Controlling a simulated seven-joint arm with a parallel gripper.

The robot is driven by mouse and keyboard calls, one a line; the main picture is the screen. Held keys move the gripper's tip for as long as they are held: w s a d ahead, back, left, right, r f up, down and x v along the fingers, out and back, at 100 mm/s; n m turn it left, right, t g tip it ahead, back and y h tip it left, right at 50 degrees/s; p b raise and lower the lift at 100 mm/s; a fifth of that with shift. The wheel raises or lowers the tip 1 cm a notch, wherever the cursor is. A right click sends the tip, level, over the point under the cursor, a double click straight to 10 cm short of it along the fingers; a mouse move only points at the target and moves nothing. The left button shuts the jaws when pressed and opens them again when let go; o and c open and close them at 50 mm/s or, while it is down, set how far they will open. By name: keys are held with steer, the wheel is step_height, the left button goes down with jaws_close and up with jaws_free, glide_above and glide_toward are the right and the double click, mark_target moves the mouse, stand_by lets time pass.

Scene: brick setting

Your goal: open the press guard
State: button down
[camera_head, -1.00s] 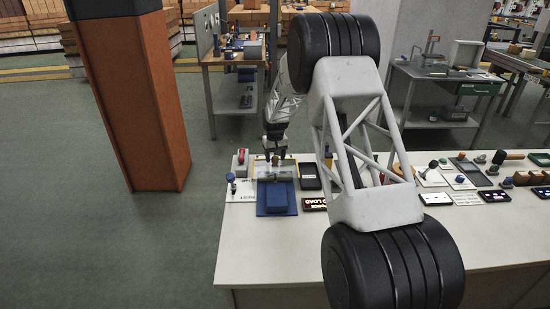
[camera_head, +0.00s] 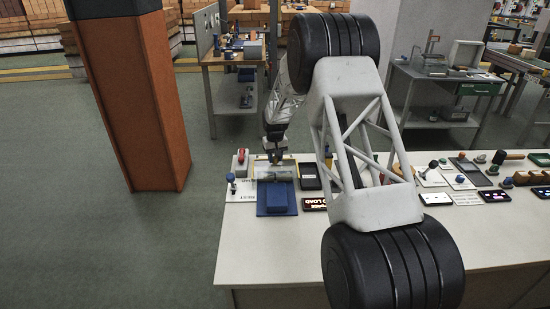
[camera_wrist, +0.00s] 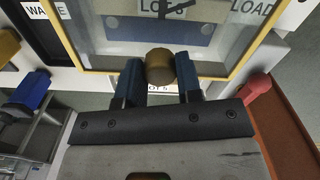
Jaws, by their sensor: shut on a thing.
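The press guard is a clear panel in a yellow frame (camera_wrist: 245,62) in the wrist view. It spans the upper part of that picture, with a blue plate (camera_wrist: 190,32) behind it. A round brass-brown knob (camera_wrist: 160,65) stands at the guard's near edge. My gripper (camera_wrist: 159,80) has its two blue fingers on either side of the knob, shut on it. In the head view, my gripper (camera_head: 275,156) is down at the press (camera_head: 274,174) on the table's left end. The guard is small there and partly hidden by my gripper, so its angle is hard to tell.
A red-knobbed lever (camera_wrist: 257,88) stands right of my gripper; it also shows in the head view (camera_head: 241,156). A blue block (camera_head: 277,195) sits in front of the press. A dark tray (camera_head: 310,176) is to its right. An orange pillar (camera_head: 133,100) stands left.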

steer(key=shift+s, duration=6.05)
steer(key=c, duration=0.8)
jaws_free()
step_height(320, 180, up, 8)
steer(key=shift+f, duration=0.1)
